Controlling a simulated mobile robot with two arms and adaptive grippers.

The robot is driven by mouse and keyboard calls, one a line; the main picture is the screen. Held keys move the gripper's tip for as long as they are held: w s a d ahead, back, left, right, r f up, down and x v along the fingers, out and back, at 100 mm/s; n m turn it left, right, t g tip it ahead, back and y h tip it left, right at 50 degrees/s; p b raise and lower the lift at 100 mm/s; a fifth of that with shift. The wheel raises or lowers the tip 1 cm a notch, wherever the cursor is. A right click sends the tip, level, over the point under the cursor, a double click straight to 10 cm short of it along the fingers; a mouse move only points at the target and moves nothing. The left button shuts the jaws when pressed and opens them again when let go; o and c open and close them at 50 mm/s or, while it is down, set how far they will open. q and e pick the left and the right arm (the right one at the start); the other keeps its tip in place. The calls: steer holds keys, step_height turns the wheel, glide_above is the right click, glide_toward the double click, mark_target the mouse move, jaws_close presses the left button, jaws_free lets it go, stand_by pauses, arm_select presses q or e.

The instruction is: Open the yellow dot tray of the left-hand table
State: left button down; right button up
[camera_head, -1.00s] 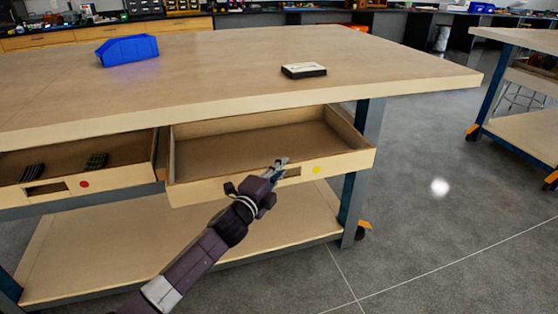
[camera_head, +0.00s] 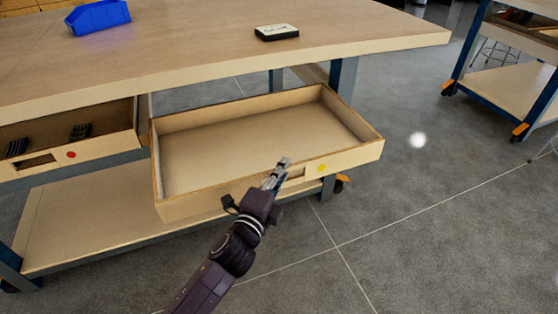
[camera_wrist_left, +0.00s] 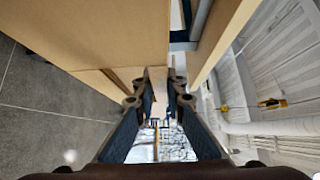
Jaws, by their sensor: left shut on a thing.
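The yellow dot tray (camera_head: 350,160) is an empty wooden drawer pulled far out from under the left-hand table (camera_head: 200,55). Its yellow dot (camera_head: 322,168) is on the front panel, right of the handle slot (camera_head: 295,174). My left gripper (camera_head: 281,170) is at this slot, shut on the top part of the tray's front panel. In the left wrist view the fingers (camera_wrist_left: 158,88) stand on either side of a wooden edge. The finger inside the slot is partly hidden. My right gripper is in neither view.
A red dot tray (camera_head: 105,150) with dark items is partly open at the left. A blue bin (camera_head: 98,18) and a small black-and-white box (camera_head: 276,33) are on the tabletop. Another table (camera_head: 500,80) stands at the right. Grey floor (camera_head: 430,225) in front is clear.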

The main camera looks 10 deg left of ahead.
arm_select(q)
steer(key=shift+s, duration=0.1)
steer(key=c, duration=2.2)
jaws_free()
steer(key=shift+c, duration=0.2)
steer(key=s+a, duration=0.2)
steer(key=s, duration=0.9)
steer(key=shift+s, duration=0.4)
steer(key=shift+a+f, duration=0.1)
steer(key=shift+a, duration=0.05)
